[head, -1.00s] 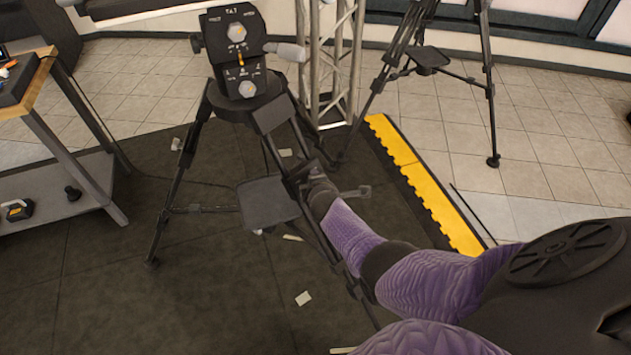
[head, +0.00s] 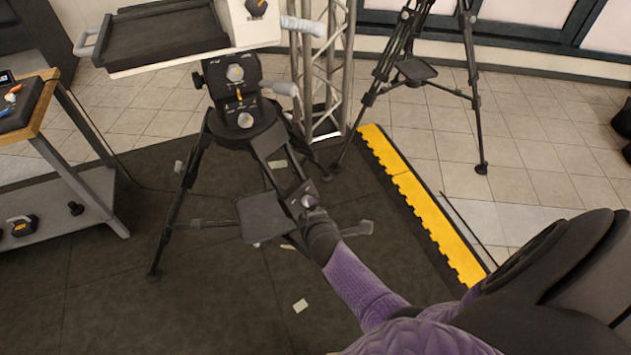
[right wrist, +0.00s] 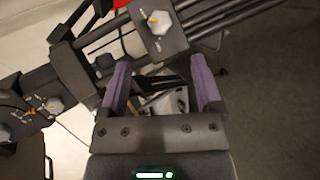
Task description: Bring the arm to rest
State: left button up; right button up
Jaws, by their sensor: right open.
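My right arm, with purple and dark links (head: 362,285), comes in from the lower right of the head view. Its dark far end (head: 322,236) reaches in front of the tripod (head: 245,130), beside its small flat tray (head: 265,215). The fingers cannot be made out there. In the right wrist view my right gripper (right wrist: 160,88) is open, with its two purple fingers apart. Dark tripod parts with pale knobs (right wrist: 160,22) show just beyond the fingers; whether they touch cannot be told. I see nothing held. My left gripper is out of view.
The tripod carries a pale unit with a dark tray (head: 160,38). A metal truss (head: 325,65) and a second tripod (head: 415,70) stand behind. A workbench (head: 60,130) is at left. A yellow edge strip (head: 425,205) borders the dark mat. Tiled floor beyond is partly clear.

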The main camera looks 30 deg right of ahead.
jog(key=shift+s+f, duration=0.1)
dwell(0.3)
jog(key=s+a+f+m+g+y+b, duration=0.15)
jog(key=s+a+f+m+g, duration=0.25)
jog(key=s+f, duration=0.85)
jog(key=s+a+f+m+g+y, duration=0.1)
jog(key=s+f+m+g, duration=0.1)
jog(key=s, duration=1)
jog(key=s+a+f+m+g+y+b, duration=0.1)
jog(key=s+f+m, duration=0.4)
jog(key=s, duration=0.7)
jog(key=shift+s+a+f+g+y, duration=0.25)
jog(key=shift+s+a+g+y, duration=0.15)
jog(key=shift+g, duration=0.7)
jog(key=shift+w, duration=0.15)
